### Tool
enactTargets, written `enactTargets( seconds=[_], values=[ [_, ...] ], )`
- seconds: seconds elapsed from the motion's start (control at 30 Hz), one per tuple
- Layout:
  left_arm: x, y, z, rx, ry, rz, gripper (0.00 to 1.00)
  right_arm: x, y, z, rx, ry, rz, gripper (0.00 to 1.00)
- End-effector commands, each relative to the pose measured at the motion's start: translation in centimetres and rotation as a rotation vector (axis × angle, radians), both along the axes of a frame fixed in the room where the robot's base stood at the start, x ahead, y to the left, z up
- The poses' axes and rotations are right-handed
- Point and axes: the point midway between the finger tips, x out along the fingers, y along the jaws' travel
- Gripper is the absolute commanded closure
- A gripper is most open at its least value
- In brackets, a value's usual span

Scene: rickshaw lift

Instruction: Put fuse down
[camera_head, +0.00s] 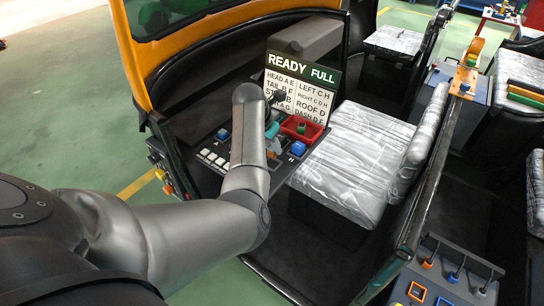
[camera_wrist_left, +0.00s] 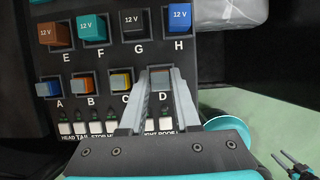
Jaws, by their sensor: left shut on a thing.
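My left gripper (camera_wrist_left: 161,80) is over the slot marked D on the dark fuse panel (camera_wrist_left: 100,63). Its two fingers are shut on a small greyish fuse (camera_wrist_left: 161,83) at that slot; whether it is fully seated I cannot tell. Slots A, B and C hold small coloured fuses. Sockets E to H above hold 12 V blocks, brown, teal, black and blue. In the head view my left arm reaches over the dashboard panel (camera_head: 213,158), and its fingertips are hidden. Two dark prongs, seemingly my right gripper (camera_wrist_left: 283,160), show at the wrist view's lower right.
A sign (camera_head: 297,88) reading READY FULL stands behind the panel. A red tray (camera_head: 313,137) with a green block is beside the arm. A silver-wrapped seat (camera_head: 345,165) is to the right. Another control box (camera_head: 440,280) stands at the lower right.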

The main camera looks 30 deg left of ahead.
Motion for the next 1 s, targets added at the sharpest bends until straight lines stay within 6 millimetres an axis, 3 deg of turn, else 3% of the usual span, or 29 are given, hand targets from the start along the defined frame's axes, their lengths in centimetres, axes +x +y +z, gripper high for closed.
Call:
enactTargets(
  seconds=[0.1, 0.23, 0.67, 0.7, 0.93, 1.0],
  values=[
    [-0.1, 0.0, -2.2, -0.001, 0.005, 0.0, 1.0, 0.0, -0.3, -0.6, -0.003, -0.001, 0.001, 0.5],
    [-0.1, 0.0, -3.6, -0.001, 0.003, 0.0, 1.0, 0.0, -0.3, -1.0, -0.004, -0.001, 0.001, 0.5],
    [-0.1, 0.0, -4.1, -0.001, 0.002, 0.001, 1.0, 0.1, -0.4, -1.0, -0.005, -0.001, -0.001, 0.5],
    [-0.1, 0.0, -4.0, -0.001, 0.002, 0.001, 0.65, 0.1, -0.4, -1.0, -0.005, -0.001, -0.001, 0.5],
    [-0.1, 0.0, -4.0, -0.001, 0.002, 0.001, 0.4, 0.1, -0.4, -1.0, -0.005, -0.001, -0.002, 0.5],
    [-0.1, 0.0, -4.0, -0.001, 0.002, 0.001, 0.4, 0.1, -0.4, -1.0, -0.005, -0.001, -0.002, 0.5]
  ],
)
